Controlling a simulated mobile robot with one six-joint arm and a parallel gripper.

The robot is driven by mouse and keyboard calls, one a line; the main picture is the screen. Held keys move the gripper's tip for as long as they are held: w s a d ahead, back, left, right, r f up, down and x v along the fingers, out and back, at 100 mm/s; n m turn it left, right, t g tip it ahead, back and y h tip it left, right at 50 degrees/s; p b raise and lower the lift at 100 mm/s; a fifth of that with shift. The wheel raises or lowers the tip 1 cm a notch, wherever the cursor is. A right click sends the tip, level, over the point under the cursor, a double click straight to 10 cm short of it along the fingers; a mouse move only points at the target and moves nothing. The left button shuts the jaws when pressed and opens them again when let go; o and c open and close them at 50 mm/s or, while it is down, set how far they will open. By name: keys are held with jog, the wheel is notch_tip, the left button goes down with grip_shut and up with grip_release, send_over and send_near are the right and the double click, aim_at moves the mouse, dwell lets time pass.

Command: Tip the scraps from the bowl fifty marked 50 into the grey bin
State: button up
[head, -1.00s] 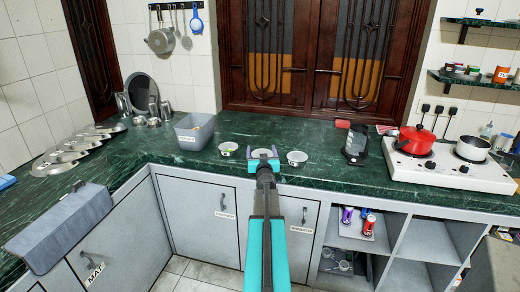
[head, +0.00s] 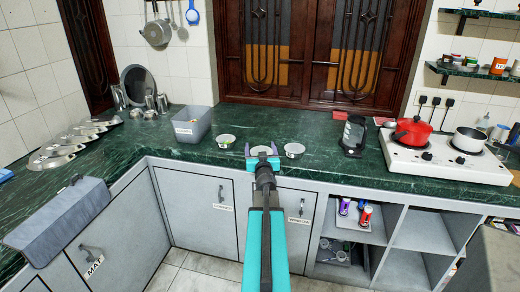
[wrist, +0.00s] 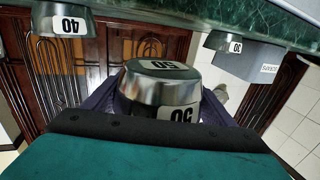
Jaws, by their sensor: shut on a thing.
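My gripper (head: 262,157) is over the green counter and shut on bowl fifty (head: 262,150). In the wrist view, which is upside down, bowl fifty (wrist: 160,88) is a shiny metal bowl with "50" labels, held between the dark fingers. I cannot tell whether its base touches the counter. Its contents are hard to make out. The grey bin (head: 192,126), labelled scraps, stands to the left on the counter; it also shows in the wrist view (wrist: 250,60).
A bowl marked 30 (head: 226,141) stands between the bin and my gripper. A bowl marked 40 (head: 294,150) stands just right of my gripper. A black stand (head: 353,135) and a stove (head: 445,160) are further right. Metal plates (head: 55,157) lie at the left.

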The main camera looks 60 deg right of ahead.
dwell(0.4)
jog(key=shift+w+a+r, duration=0.15)
jog(key=shift+w+a, duration=0.3)
jog(key=shift+w, duration=0.1)
jog(key=w+a+r+n+t+y, duration=0.1)
jog(key=w+a+n+t+y, duration=0.15)
jog(key=w+a+y, duration=0.6)
jog(key=w+a+r+n+t+y, duration=0.15)
jog(key=w+a+n, duration=0.35)
jog(key=a, duration=0.9)
jog(key=w+a+n+t+y, duration=0.35)
jog(key=w+a, duration=0.45)
jog(key=a, duration=0.3)
jog(key=s+a+f+n+g+y, duration=0.1)
jog(key=a+y, duration=0.4)
jog(key=a, duration=0.7)
jog(key=s+a+f+n+g+y, duration=0.2)
jog(key=a+f+n+g+y, duration=0.1)
jog(key=a, duration=0.9)
jog(key=s+a+f+n+g+y, duration=0.1)
jog(key=a+n+y, duration=0.5)
jog(key=a, duration=0.7)
jog(key=f+g+y, duration=0.1)
jog(key=g+y, duration=0.1)
jog(key=shift+s+n+g, duration=0.2)
jog(key=shift+n+g, duration=0.15)
jog(key=shift+n, duration=0.05)
jog(key=shift+a+f, duration=0.1)
jog(key=shift+a, duration=0.05)
